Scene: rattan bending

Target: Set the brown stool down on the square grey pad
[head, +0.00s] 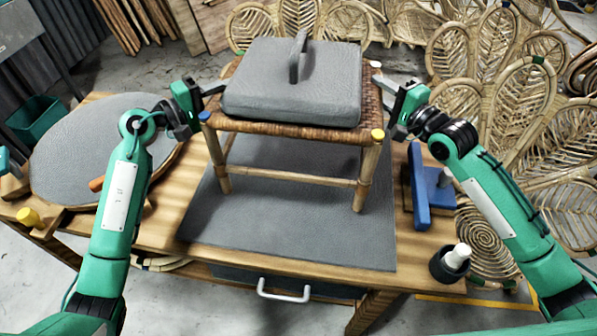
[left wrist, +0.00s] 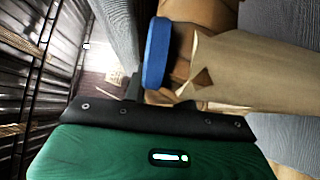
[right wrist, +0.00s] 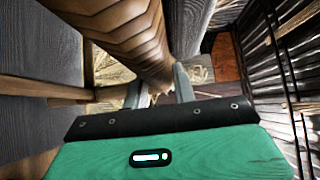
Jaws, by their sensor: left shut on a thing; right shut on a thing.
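The brown stool (head: 285,129) has a woven seat, pale legs and coloured corner caps, and stands upright over the square grey pad (head: 290,225) in the head view. Its front feet appear within the pad's outline; I cannot tell whether they touch it. My left gripper (head: 205,100) is shut on the stool's left side, near the blue cap. My right gripper (head: 387,95) is shut on its right side. The left wrist view shows a blue cap (left wrist: 155,55) close to the fingers; the right wrist view shows a brown stool part (right wrist: 125,35). The rear feet are hidden.
A grey cushion (head: 290,95) with a strap handle lies on the seat. A round grey-topped board (head: 75,150) is at left. Rattan frames (head: 500,70) stand behind. The pad's front is clear.

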